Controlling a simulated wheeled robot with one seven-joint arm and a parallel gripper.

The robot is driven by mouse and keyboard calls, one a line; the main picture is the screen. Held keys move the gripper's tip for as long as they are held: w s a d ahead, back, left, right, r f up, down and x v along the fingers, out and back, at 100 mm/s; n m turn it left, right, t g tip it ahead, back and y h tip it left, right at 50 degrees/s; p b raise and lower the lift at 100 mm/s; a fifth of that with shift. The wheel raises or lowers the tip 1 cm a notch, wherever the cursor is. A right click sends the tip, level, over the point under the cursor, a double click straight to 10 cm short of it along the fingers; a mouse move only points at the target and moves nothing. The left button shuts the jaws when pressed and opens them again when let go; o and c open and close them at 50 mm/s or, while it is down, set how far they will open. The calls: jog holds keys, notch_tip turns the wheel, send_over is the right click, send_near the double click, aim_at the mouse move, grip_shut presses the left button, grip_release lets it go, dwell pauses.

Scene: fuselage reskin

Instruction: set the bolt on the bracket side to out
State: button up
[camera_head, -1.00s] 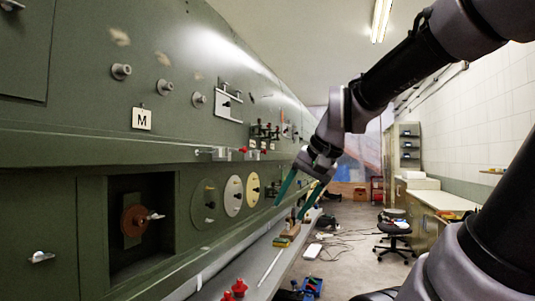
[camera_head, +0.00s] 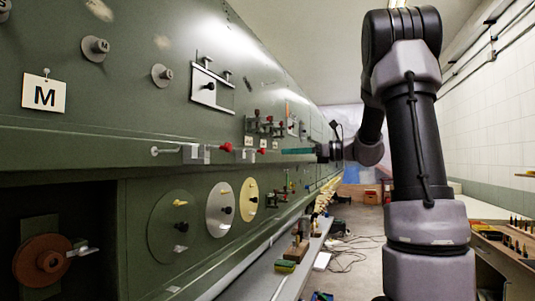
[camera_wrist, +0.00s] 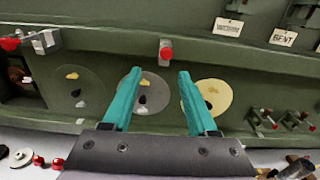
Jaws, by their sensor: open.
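A sliding bolt sits on the green panel's ledge: a silver rod (camera_head: 168,151) runs through a clear block (camera_head: 192,154) to a red knob (camera_head: 226,147). To its right is a second block (camera_head: 245,155) with a red knob (camera_head: 262,152). I cannot tell which is the bracket side. In the wrist view a red knob (camera_wrist: 166,54) on a small block lies just beyond and between my fingertips, apart from them. Another red knob (camera_wrist: 10,44) with a block is at the far left. My gripper (camera_wrist: 159,73) has teal fingers, open and empty; it also shows in the head view (camera_head: 285,151).
Round dials (camera_head: 220,209) sit below the ledge, and an M tag (camera_head: 43,93) and a framed plate (camera_head: 210,90) above it. Small red-tipped fittings (camera_wrist: 262,118) are at lower right of the wrist view. A shelf (camera_head: 275,262) runs below the panel. The aisle floor lies right.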

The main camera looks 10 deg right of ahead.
aim_at(264, 151)
jog(key=x, duration=0.7)
jog(key=w+x, duration=0.1)
jog(key=x, duration=0.2)
jog(key=shift+w+r, duration=0.25)
grip_shut()
dwell(1.1)
